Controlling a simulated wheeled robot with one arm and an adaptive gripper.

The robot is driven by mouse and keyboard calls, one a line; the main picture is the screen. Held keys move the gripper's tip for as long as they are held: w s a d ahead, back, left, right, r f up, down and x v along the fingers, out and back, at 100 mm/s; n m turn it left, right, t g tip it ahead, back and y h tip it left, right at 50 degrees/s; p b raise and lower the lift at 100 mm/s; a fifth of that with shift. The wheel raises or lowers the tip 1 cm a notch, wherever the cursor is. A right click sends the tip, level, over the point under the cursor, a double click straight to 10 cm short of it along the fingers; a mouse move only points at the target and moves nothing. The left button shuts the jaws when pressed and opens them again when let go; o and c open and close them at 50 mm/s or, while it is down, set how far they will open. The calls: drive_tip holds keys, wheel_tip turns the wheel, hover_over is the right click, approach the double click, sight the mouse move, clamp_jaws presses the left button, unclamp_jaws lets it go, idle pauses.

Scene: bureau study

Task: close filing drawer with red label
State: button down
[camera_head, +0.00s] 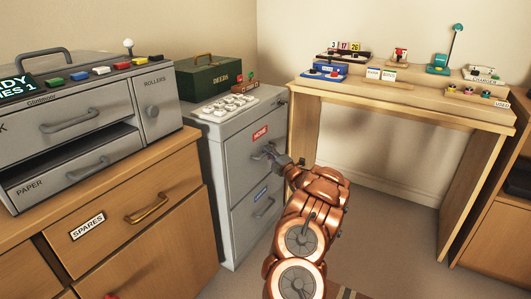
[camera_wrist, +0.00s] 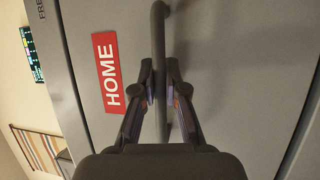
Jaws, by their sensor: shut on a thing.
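The filing drawer with the red label (camera_head: 240,150) is the upper drawer of a grey filing cabinet (camera_head: 216,200). Its red label (camera_head: 260,132) reads HOME and also shows in the wrist view (camera_wrist: 108,72). The drawer front looks about flush with the cabinet in the head view. My gripper (camera_head: 270,155) is at the drawer's handle. In the wrist view my gripper (camera_wrist: 160,95) has its two fingers on either side of the grey bar handle (camera_wrist: 158,50), shut on it. Part of the handle is hidden behind the fingers and palm.
A lower drawer with a blue label (camera_head: 261,194) is below. A green DEEDS box (camera_head: 212,78) and a white keypad-like tray (camera_head: 226,107) stand on the cabinet. A wooden desk (camera_head: 400,100) is at right, a wooden cabinet (camera_head: 150,250) at left. Some floor (camera_head: 390,230) is clear.

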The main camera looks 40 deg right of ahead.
drive_tip(key=shift+w+a, duration=0.1)
drive_tip(key=c, duration=1.2)
unclamp_jaws()
drive_tip(key=shift+w, duration=0.1)
drive_tip(key=shift+s+f, duration=0.1)
drive_tip(key=shift+s, duration=0.35)
drive_tip(key=s+a+f, duration=0.1)
drive_tip(key=s+f, duration=0.1)
drive_tip(key=s, duration=0.9)
